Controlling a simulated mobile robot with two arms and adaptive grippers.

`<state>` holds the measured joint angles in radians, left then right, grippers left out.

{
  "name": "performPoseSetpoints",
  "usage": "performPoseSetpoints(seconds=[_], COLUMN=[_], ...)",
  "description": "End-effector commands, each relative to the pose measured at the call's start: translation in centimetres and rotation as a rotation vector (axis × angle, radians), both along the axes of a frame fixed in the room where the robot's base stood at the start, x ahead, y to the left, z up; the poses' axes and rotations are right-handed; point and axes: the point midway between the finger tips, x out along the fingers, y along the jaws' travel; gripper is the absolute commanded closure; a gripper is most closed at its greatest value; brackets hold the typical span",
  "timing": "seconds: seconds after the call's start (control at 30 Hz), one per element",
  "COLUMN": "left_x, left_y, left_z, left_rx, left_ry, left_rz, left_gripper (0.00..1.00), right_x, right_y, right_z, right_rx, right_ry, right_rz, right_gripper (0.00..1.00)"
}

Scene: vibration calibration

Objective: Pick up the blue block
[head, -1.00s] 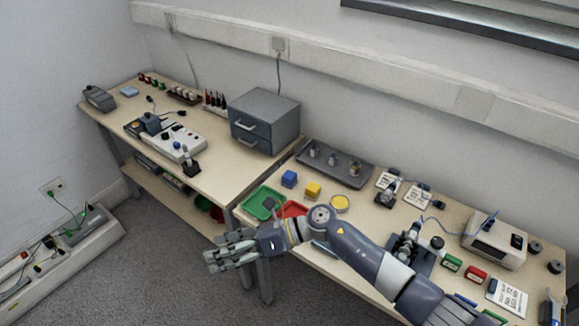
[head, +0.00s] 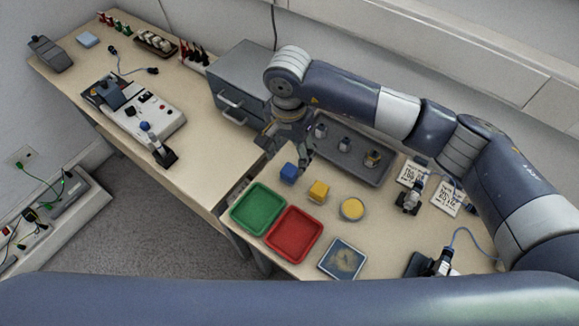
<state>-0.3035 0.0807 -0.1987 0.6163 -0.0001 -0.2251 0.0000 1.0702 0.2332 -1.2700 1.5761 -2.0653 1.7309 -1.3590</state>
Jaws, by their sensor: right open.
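My right gripper (head: 287,148) points down just behind and above the blue block. Its fingers are open, and the block is not between them as far as I can tell. The blue block shows almost whole, with a small gap or slight overlap at its top beside the fingers. My left gripper is not in view.
A green tray (head: 258,209) and a red tray (head: 293,235) lie in front of the block. A yellow disc (head: 352,209) lies to the right. A grey tray (head: 376,178) with metal weights and a grey drawer cabinet (head: 231,84) stand close to my gripper.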

Motion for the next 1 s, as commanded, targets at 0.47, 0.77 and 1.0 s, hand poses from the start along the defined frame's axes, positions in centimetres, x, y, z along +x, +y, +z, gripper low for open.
performPoseSetpoints(seconds=[0.47,0.77,1.0], left_x=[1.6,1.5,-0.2], left_y=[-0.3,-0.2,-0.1], left_z=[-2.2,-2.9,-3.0], left_rx=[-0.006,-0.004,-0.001], left_ry=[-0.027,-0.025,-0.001], left_rz=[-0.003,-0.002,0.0], left_gripper=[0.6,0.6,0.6], right_x=[-0.3,-0.1,-0.2], right_y=[0.1,0.1,0.1], right_z=[-7.0,-8.6,-8.6], right_rx=[0.004,0.004,0.004], right_ry=[0.006,0.001,0.001], right_rz=[-0.005,-0.004,-0.004], right_gripper=[0.42,0.42,0.69])
